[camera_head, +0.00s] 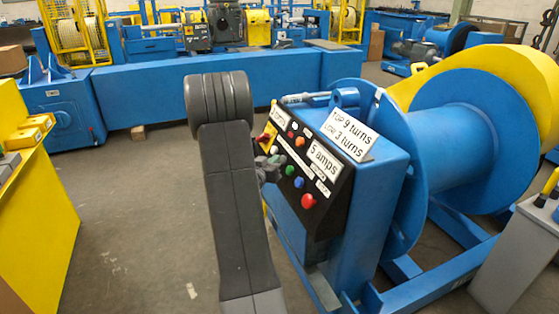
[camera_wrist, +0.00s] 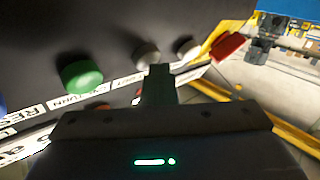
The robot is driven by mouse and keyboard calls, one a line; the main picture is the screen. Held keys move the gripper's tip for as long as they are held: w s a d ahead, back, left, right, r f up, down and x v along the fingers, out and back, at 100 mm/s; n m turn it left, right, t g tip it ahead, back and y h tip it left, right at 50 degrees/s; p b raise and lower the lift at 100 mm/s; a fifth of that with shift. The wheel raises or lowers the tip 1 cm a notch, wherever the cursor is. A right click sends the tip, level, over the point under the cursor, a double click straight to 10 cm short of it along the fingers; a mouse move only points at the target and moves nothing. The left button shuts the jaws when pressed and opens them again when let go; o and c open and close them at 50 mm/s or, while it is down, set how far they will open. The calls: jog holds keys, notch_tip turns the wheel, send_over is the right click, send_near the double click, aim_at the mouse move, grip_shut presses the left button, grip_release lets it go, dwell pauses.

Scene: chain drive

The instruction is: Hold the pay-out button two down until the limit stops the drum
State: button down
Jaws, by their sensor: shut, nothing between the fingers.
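The blue drum (camera_head: 460,150) with a yellow guard stands to the right of its control panel (camera_head: 318,165). The sloping panel carries a green button (camera_head: 289,170), pale buttons, a blue button and a red button. I cannot read which is pay-out button two. My gripper (camera_head: 268,168) is at the panel's left side, partly hidden by my arm. In the wrist view my shut, empty fingers (camera_wrist: 160,75) point at a pale button (camera_wrist: 147,54) and overlap its lower edge; whether they touch it is unclear. A second pale button (camera_wrist: 188,48) is to the right.
A sign reading top 9 turns, low 3 turns (camera_head: 353,132) and a 5 amps card (camera_head: 324,161) stand on the panel. A red switch on a yellow plate (camera_head: 265,136) is at its far end. A yellow bench (camera_head: 30,210) stands left, with clear floor between.

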jog(key=shift+s+a+r+p, duration=0.15)
jog(key=shift+a+r+p, duration=0.1)
jog(key=shift+a, duration=0.15)
jog(key=shift+s+a+r+p, duration=0.15)
jog(key=shift+a+p, duration=0.1)
jog(key=shift+a, duration=0.1)
jog(key=a+p, duration=0.1)
jog(key=s+a+r, duration=0.1)
jog(key=a, duration=0.1)
jog(key=a+r+p, duration=0.1)
jog(key=shift+s+a+r+p, duration=0.1)
jog(key=shift+s+a+p, duration=0.05)
jog(key=shift+p, duration=0.2)
jog(key=a, duration=0.1)
jog(key=a+r+p, duration=0.1)
jog(key=s+a, duration=0.1)
jog(key=shift+a+r, duration=0.1)
jog(key=shift+r, duration=0.25)
dwell(0.5)
